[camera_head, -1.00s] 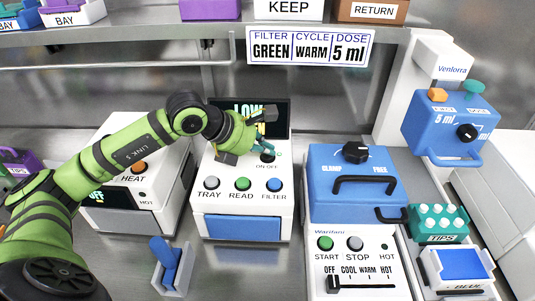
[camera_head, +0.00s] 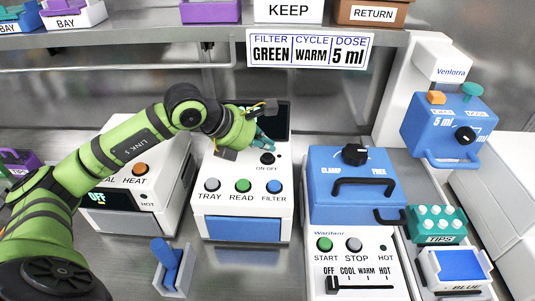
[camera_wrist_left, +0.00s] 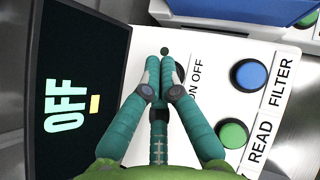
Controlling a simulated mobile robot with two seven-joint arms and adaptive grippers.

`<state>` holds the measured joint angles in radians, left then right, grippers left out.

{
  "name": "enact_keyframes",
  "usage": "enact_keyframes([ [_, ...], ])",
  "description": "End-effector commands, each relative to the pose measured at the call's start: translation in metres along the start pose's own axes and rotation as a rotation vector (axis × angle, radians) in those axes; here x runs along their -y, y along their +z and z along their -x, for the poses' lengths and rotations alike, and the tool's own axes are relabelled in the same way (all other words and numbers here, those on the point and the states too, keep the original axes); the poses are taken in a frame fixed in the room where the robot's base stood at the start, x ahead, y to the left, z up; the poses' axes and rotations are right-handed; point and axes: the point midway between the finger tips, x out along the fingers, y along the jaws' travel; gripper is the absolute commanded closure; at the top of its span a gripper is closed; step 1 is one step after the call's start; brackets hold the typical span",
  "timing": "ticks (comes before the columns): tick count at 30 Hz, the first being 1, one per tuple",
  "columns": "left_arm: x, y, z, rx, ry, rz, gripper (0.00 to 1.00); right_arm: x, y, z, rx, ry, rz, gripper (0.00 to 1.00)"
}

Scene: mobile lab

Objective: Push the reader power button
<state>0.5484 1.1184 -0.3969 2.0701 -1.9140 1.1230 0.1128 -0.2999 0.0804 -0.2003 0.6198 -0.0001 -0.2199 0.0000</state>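The reader (camera_head: 243,170) is the white machine in the middle, with grey TRAY, green READ and blue FILTER buttons. In the left wrist view the button (camera_wrist_left: 179,72) is partly hidden by my fingertips. The reader screen (camera_wrist_left: 78,85) is dark and reads OFF in the left wrist view. My left gripper (camera_head: 265,142) is shut and empty, its teal fingertips together just above and beside the button. My right gripper is not in view.
A white heater (camera_head: 135,190) with a HEAT button stands left of the reader. A blue clamp machine (camera_head: 350,190) stands to its right. A shelf (camera_head: 200,38) with bins runs above. A blue switch in a holder (camera_head: 168,268) is in front.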

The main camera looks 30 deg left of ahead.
Motion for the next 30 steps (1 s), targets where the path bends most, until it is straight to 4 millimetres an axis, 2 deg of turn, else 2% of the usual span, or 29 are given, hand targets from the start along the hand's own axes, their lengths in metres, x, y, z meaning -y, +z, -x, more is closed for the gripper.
enact_keyframes([
  [15,0.0,0.039,0.037,0.001,0.001,0.0,1.0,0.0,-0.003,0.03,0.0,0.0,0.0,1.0],
  [30,0.0,0.04,0.039,0.001,0.0,0.0,1.0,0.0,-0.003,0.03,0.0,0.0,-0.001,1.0],
])
